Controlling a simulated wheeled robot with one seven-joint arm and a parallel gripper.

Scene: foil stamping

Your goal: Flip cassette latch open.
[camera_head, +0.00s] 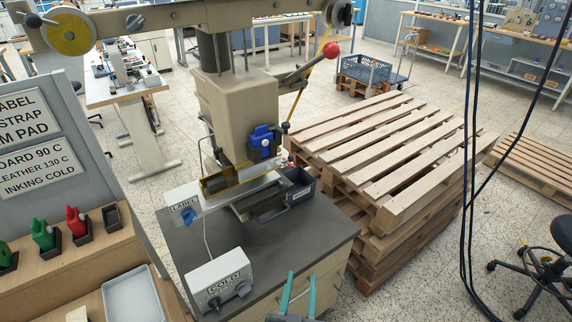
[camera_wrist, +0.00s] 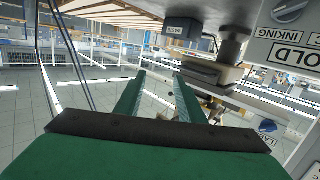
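The beige foil stamping press (camera_head: 238,105) stands on a dark-topped cabinet. A blue part with a black piece (camera_head: 263,141) sits on the front of its head, with a brass-coloured block (camera_head: 218,183) below it. I cannot tell which part is the cassette latch. My gripper (camera_head: 298,292) is at the bottom of the head view, in front of the cabinet and well apart from the press head. Its two teal fingers are parted with nothing between them. The fingers also show in the wrist view (camera_wrist: 158,95), where the scene is upside down.
A control box marked COLD (camera_head: 218,278) and a LABEL box with a blue knob (camera_head: 184,203) are at the press's left. A dark bin (camera_head: 299,186) is at its right. Stacked pallets (camera_head: 390,150) stand right of the cabinet. A red-ball lever (camera_head: 330,50) sticks out.

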